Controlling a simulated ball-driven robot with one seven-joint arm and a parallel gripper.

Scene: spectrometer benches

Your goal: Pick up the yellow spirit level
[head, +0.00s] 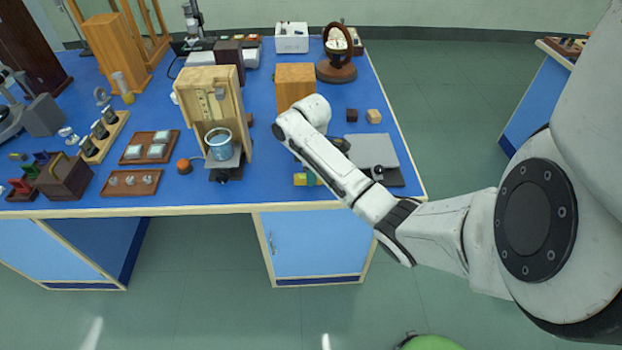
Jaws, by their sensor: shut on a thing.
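A small yellow block with a green part (305,178), which looks like the yellow spirit level, shows near the front edge of the blue bench. It lies just left of my forearm, which covers part of it. My arm reaches in from the right, with its far joint above the bench. My gripper is hidden behind the arm, so its fingers and their contact with the level do not show. I cannot tell whether the level rests on the bench or is raised.
Left of the arm stands an open wooden box (239,115) with a metal beaker (219,145) before it. A wooden block (295,84) stands behind the arm. A grey plate (372,151) lies to the right. Small cubes (374,116) sit beyond it.

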